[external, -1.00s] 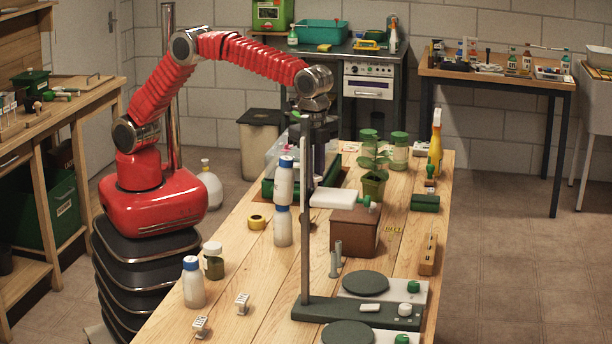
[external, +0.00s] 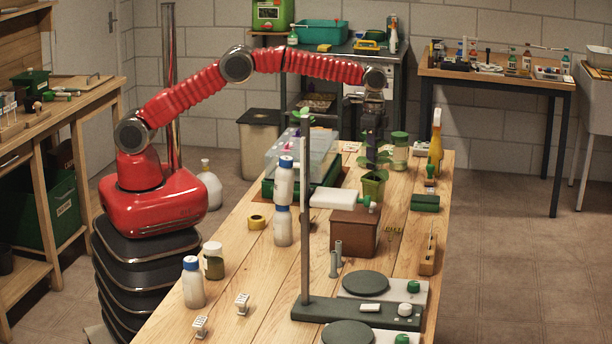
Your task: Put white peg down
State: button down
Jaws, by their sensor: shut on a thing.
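My gripper (external: 375,146) hangs pointing down over the far part of the wooden bench, beyond or beside the potted seedling (external: 374,187). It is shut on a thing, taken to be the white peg. The peg itself cannot be made out: the dark fingers and the seedling's leaves cover that spot. How high the fingertips are above the bench cannot be told.
A lidded jar (external: 400,150) stands just right of my gripper, and a clear box (external: 290,150) on a green tray is to the left. A tall stand pole (external: 305,230), a brown box (external: 354,232) and white bottles (external: 283,228) stand nearer the camera.

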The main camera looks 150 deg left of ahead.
jog(key=s+a+n, duration=0.1)
jog(key=s+a, duration=0.6)
jog(key=shift+f, duration=0.2)
jog(key=shift+f, duration=0.1)
jog(key=shift+f, duration=3)
jog(key=shift+f, duration=0.1)
jog(key=shift+f, duration=1.8)
jog(key=c, duration=1.6)
grip_release()
jog(key=shift+f, duration=0.1)
